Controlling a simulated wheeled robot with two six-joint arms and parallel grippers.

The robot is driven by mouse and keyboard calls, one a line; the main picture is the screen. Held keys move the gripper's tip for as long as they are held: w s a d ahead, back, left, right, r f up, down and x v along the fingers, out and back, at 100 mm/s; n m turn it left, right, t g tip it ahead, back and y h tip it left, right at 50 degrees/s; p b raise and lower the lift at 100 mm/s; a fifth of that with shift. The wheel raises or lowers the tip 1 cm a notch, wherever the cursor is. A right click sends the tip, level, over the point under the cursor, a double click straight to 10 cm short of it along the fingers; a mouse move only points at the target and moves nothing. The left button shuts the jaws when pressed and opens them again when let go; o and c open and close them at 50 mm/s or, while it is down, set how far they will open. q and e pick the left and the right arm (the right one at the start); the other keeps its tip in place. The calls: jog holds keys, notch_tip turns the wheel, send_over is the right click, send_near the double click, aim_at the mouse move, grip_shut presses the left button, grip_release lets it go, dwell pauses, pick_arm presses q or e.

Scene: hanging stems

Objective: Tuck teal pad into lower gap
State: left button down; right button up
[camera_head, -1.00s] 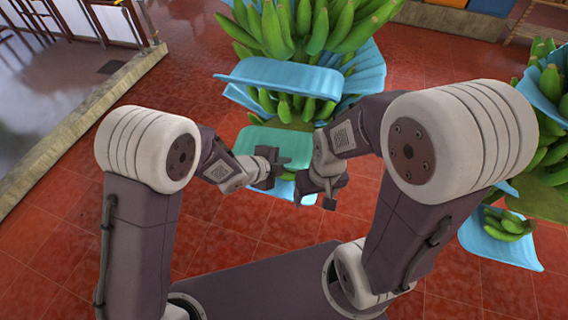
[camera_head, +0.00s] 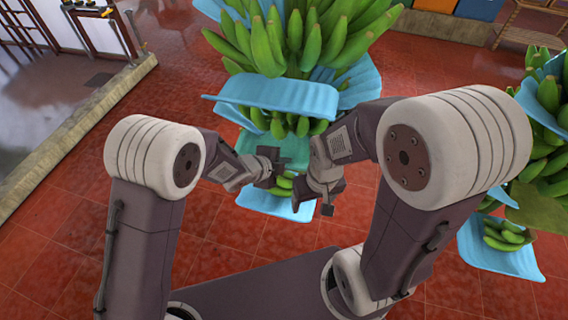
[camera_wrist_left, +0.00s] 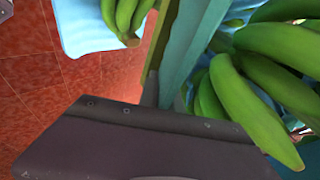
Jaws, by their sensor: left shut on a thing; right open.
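The teal pad (camera_head: 258,145) is at the hanging banana stem, below a wide light-blue pad (camera_head: 275,95). My left gripper (camera_head: 277,165) is shut on the teal pad's near edge. In the left wrist view the teal pad (camera_wrist_left: 192,50) stands edge-on from the jaws, with green bananas (camera_wrist_left: 245,90) close on its right and more bananas on its left. My right gripper (camera_head: 325,202) is open and empty, to the right of the left gripper. The lower gap is mostly hidden behind the grippers. A lower blue pad (camera_head: 265,203) shows beneath with a few bananas above it.
Large banana bunches (camera_head: 300,35) with blue pads hang above the grippers. A second stem (camera_head: 540,150) with a blue pad and a small bunch (camera_head: 503,234) hangs at the right. The red tiled floor (camera_head: 90,210) is clear at the left.

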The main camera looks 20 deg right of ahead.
pick_arm(q)
jog(key=shift+w+d+r, duration=0.15)
jog(key=shift+d+r, duration=0.05)
jog(key=shift+d, duration=0.05)
jog(key=shift+a+f+b, duration=0.1)
jog(key=shift+f+b, duration=0.2)
jog(key=shift+b, duration=0.1)
jog(key=c, duration=1.5)
grip_release()
jog(key=shift+f, duration=0.1)
jog(key=shift+o, duration=0.2)
jog(key=p+v, duration=0.1)
jog(key=v, duration=0.8)
jog(key=shift+a, duration=0.1)
